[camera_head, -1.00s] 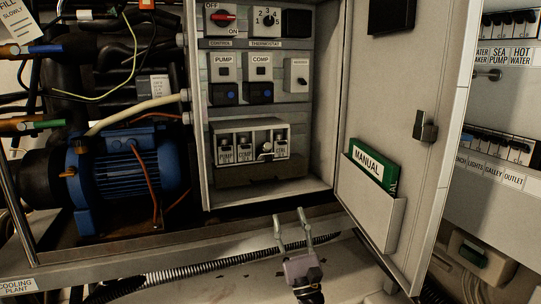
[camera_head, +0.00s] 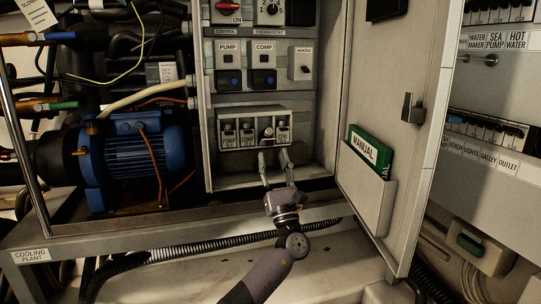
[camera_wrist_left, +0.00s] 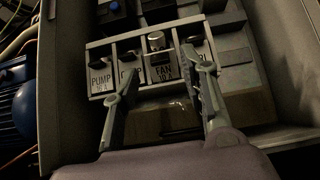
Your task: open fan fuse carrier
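The fuse block (camera_head: 228,141) is a pale frame with several carriers, low in the open cabinet. The fan fuse carrier shows in the left wrist view (camera_wrist_left: 163,74), labelled FAN 10A, with a round metallic knob (camera_wrist_left: 156,41) above the label. The carrier also shows in the head view (camera_head: 267,136). My left gripper (camera_head: 273,158) is open and empty, its fingertips just below the block. In the left wrist view its fingers (camera_wrist_left: 160,72) lie to either side of the fan label. I cannot tell whether they touch the block. My right gripper is out of view.
The cabinet door (camera_head: 412,70) stands open on the right, with a green manual (camera_head: 369,148) in its pocket. A blue motor (camera_head: 135,160) is left of the cabinet. Pump and comp switches (camera_head: 262,60) sit above the block. A black hose (camera_head: 190,250) runs below.

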